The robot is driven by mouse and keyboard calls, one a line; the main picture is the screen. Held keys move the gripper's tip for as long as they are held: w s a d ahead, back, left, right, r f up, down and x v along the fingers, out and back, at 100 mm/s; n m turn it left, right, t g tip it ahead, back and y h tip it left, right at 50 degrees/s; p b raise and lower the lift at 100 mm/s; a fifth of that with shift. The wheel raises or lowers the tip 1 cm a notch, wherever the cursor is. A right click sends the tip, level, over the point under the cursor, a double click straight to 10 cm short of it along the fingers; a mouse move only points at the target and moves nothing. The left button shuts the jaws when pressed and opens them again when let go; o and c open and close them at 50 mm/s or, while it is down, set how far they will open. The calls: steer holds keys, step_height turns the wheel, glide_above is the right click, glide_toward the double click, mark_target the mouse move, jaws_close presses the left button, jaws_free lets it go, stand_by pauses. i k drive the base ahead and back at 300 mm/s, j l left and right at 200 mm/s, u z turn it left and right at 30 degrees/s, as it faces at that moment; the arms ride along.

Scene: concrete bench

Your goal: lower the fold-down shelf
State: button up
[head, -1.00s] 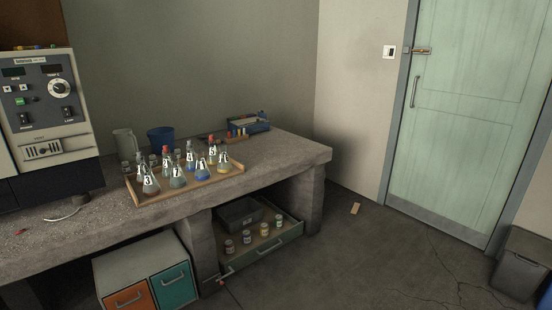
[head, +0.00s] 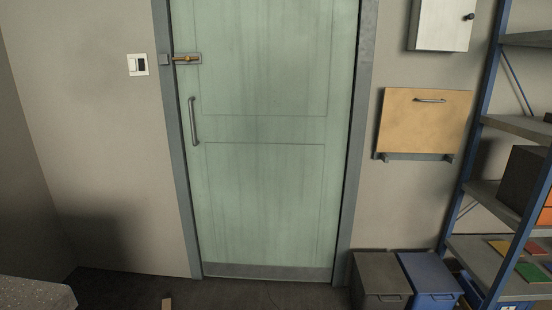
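The fold-down shelf (head: 425,122) is a tan wooden panel on the wall to the right of the green door. It stands upright, folded flat against the wall. A metal bar handle (head: 430,100) sits near its top edge. A grey strip with two brackets (head: 414,157) runs along its bottom edge. My gripper does not show in this view.
A closed green door (head: 265,150) with a brass bolt fills the middle. A grey bin (head: 380,278) and a blue bin (head: 430,275) stand on the floor below the shelf. A blue-framed rack (head: 480,130) is at the right; a white wall cabinet (head: 440,25) hangs above.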

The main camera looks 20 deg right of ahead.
mark_target(412, 120)
steer(key=i+l+z, duration=0.15)
steer(key=i+z, duration=0.2)
steer(key=i, duration=0.2)
steer(key=i+z, duration=0.35)
steer(key=i, duration=0.25)
steer(key=i+j+z, duration=0.15)
steer(key=i+z, duration=0.2)
steer(key=i, duration=0.2)
steer(key=i+z, duration=0.2)
steer(key=z, duration=0.2)
